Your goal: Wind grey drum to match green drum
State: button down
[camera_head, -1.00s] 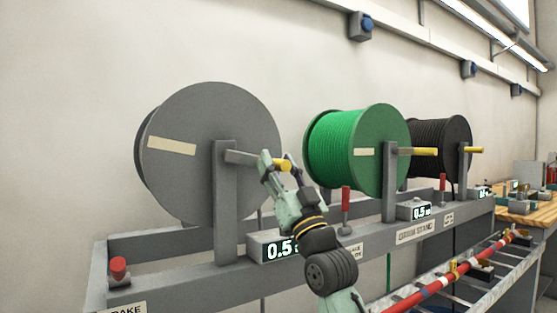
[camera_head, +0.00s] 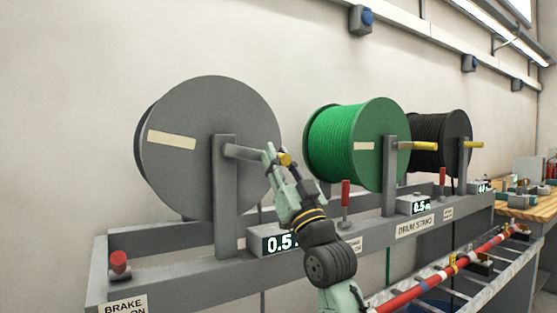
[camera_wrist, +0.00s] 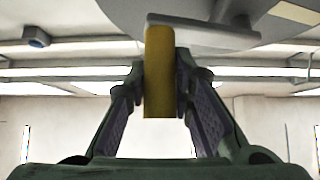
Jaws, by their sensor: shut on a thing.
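The grey drum (camera_head: 185,110) stands on the left of the stand, with a cream strip on its face. Its crank arm (camera_head: 245,152) points right and ends in a yellow handle (camera_head: 285,159). My gripper (camera_head: 277,158) is at that handle; in the wrist view the yellow handle (camera_wrist: 159,75) stands between the two fingers. The green drum (camera_head: 350,130) is to the right, with a cream strip and its yellow crank handle pointing right. The display under the grey drum (camera_head: 279,242) reads 0.5, partly hidden by my arm. The display under the green drum (camera_head: 420,206) reads 0.5.
A black drum (camera_head: 440,140) stands farther right. Red brake levers (camera_head: 345,194) rise from the grey stand (camera_head: 180,270), with a red knob (camera_head: 119,262) at left. A red pole (camera_head: 440,283) lies on a ladder-like rack at lower right.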

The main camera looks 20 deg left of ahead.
dwell(0.4)
jog(key=shift+d+r, duration=0.1)
jog(key=shift+r, duration=0.85)
jog(key=c, duration=1.4)
grip_release()
jog(key=shift+w, duration=0.1)
jog(key=shift+f, duration=0.1)
jog(key=v, duration=1.2)
